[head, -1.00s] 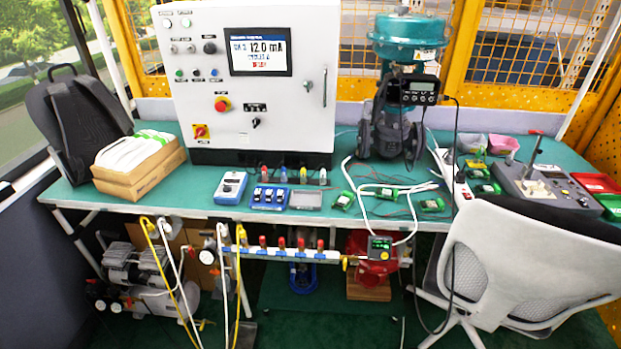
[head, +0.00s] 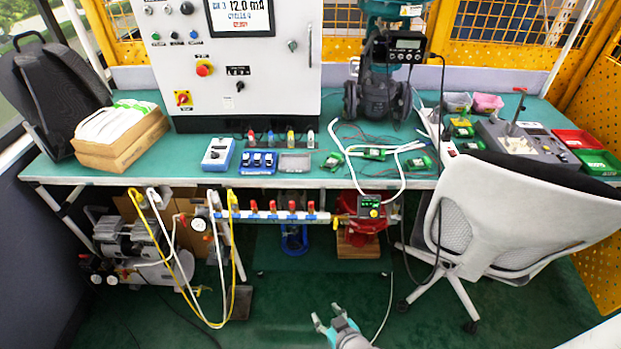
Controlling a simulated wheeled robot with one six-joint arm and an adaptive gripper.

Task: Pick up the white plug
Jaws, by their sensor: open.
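My gripper (head: 327,315) is open and empty at the bottom of the head view, over the green floor in front of the workbench. It is well below and apart from the bench top. I cannot clearly make out a white plug. A white power strip (head: 428,122) lies on the bench right of the teal valve, with a red-marked end near the bench's front edge. White tubing (head: 377,150) loops on the bench and hangs over its front. Any plug at the strip is too small to tell.
The green workbench (head: 237,123) carries the control cabinet (head: 262,97), the valve actuator (head: 380,88) and several small green terminal blocks. A white office chair (head: 500,215) blocks the right front. A compressor (head: 135,250) stands under the left side. The floor in the middle is clear.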

